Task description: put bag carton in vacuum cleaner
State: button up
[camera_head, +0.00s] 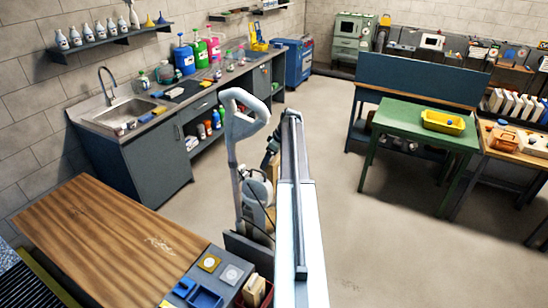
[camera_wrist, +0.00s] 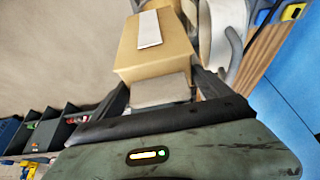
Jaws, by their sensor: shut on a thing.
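The bag carton (camera_wrist: 182,50) is a tan box with a white label, in the upper middle of the wrist view. My gripper (camera_wrist: 160,88) is shut on its near end, with dark fingers on both sides. The vacuum cleaner (camera_head: 247,130) is a pale grey upright machine with a loop handle, left of my arm in the head view. A pale curved body, apparently the vacuum cleaner (camera_wrist: 222,35), stands just right of the carton in the wrist view. In the head view my arm hides most of the gripper and carton; I cannot tell whether carton and cleaner touch.
A wooden-topped bench (camera_head: 105,235) with blue trays (camera_head: 205,297) stands at the front left. A sink counter (camera_head: 130,115) runs along the left wall. A green table (camera_head: 400,118) with a yellow tray (camera_head: 442,121) stands at right. The floor (camera_head: 390,240) right of my arm is clear.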

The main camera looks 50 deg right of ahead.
jog(key=shift+w+a, duration=0.2)
jog(key=shift+a, duration=1.45)
